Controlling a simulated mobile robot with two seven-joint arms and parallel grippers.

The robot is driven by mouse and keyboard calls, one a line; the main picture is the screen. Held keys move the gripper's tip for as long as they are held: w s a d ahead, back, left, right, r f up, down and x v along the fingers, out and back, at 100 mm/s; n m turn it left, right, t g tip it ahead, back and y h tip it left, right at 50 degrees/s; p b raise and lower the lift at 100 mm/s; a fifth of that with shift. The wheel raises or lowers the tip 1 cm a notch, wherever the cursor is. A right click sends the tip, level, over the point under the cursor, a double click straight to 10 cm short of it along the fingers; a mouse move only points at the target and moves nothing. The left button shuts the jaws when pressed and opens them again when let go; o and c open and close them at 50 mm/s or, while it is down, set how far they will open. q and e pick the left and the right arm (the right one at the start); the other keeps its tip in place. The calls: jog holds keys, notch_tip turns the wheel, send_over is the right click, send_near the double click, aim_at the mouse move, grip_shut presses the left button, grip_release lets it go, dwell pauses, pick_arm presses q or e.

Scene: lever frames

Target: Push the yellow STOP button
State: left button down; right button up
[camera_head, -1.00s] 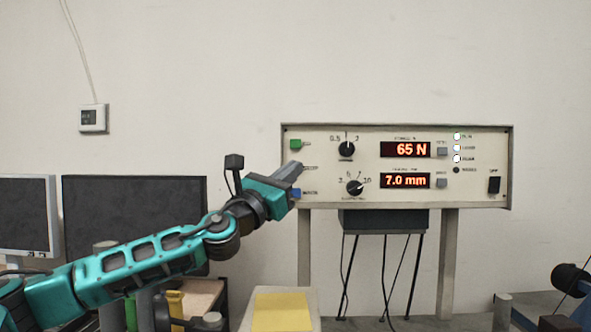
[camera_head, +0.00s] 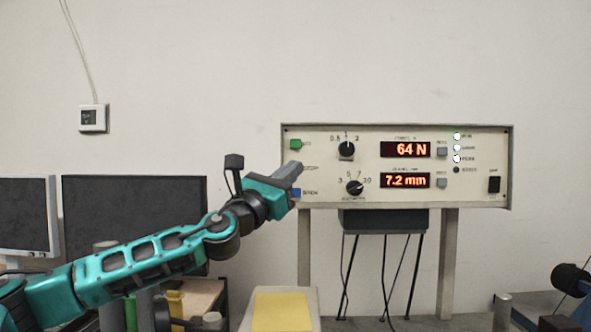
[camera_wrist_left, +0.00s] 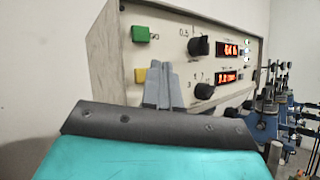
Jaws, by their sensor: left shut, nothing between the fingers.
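The yellow STOP button (camera_wrist_left: 140,76) shows in the left wrist view on the left part of the control panel's face (camera_head: 400,200), below a green button (camera_wrist_left: 141,34). In the head view the gripper hides it, between the green button (camera_head: 296,144) and a blue button (camera_head: 297,193). My left gripper (camera_head: 296,168) is shut and empty, its fingers pointing at the panel. In the left wrist view its grey fingertips (camera_wrist_left: 160,67) overlap the yellow button's right edge. I cannot tell whether they touch it. My right gripper is not in view.
The panel has two black knobs (camera_head: 346,149), red displays reading 64 N (camera_head: 405,149) and 7.2 mm (camera_head: 405,181), and a black switch (camera_head: 494,184). Dark monitors (camera_head: 135,225) stand at the left. A yellow pad (camera_head: 280,312) lies low in front.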

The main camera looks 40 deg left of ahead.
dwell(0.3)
pick_arm(q)
jog(key=shift+w+a, duration=0.3)
jog(key=shift+w, duration=0.05)
jog(key=shift+w+a, duration=0.25)
dwell(0.8)
jog(key=shift+s+d, duration=0.1)
jog(key=shift+s+d+b, duration=0.45)
jog(key=shift+s, duration=0.05)
